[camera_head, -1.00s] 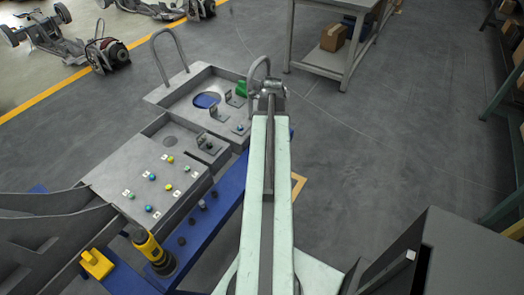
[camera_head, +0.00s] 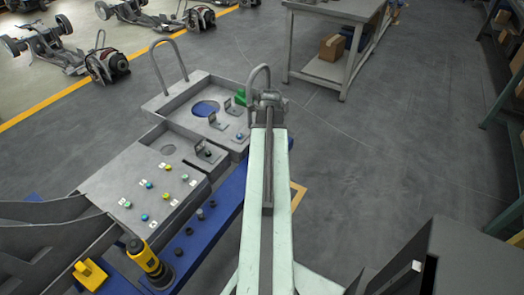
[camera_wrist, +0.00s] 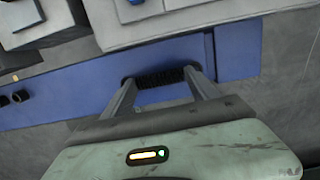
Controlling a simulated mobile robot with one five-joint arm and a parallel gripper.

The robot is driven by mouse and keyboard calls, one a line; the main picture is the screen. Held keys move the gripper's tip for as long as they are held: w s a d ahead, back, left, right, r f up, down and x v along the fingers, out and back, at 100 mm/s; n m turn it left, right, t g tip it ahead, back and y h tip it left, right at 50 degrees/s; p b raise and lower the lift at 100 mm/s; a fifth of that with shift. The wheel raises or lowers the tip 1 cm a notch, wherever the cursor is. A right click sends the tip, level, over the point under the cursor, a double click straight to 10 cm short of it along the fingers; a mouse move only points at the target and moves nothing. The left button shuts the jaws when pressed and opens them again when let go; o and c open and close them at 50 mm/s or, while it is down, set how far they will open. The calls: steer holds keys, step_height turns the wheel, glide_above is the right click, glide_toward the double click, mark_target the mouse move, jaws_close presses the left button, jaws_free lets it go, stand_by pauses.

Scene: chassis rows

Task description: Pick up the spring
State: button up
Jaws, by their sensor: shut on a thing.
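The spring (camera_wrist: 160,78) is a short, dark coil. In the wrist view it lies crosswise between the tips of my gripper (camera_wrist: 159,82), one end at each finger. The two grey fingers are shut on it, over a blue surface (camera_wrist: 70,95). I cannot tell whether the spring touches that surface. In the head view my pale green arm reaches away from me, its far end beside the metal handle at the right of the grey fixture. The spring and the fingertips are hidden there.
The grey fixture panel (camera_head: 130,172) with small coloured knobs stands left of my arm, on a blue base (camera_head: 222,200). A yellow and black cylinder (camera_head: 147,259) stands at its front. A grey table (camera_head: 330,9) is at the back. The floor (camera_head: 380,150) to the right is clear.

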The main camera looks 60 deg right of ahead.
step_height(320, 180, up, 10)
steer(key=p, duration=0.9)
steer(key=shift+f, duration=0.2)
steer(key=shift+f, duration=0.1)
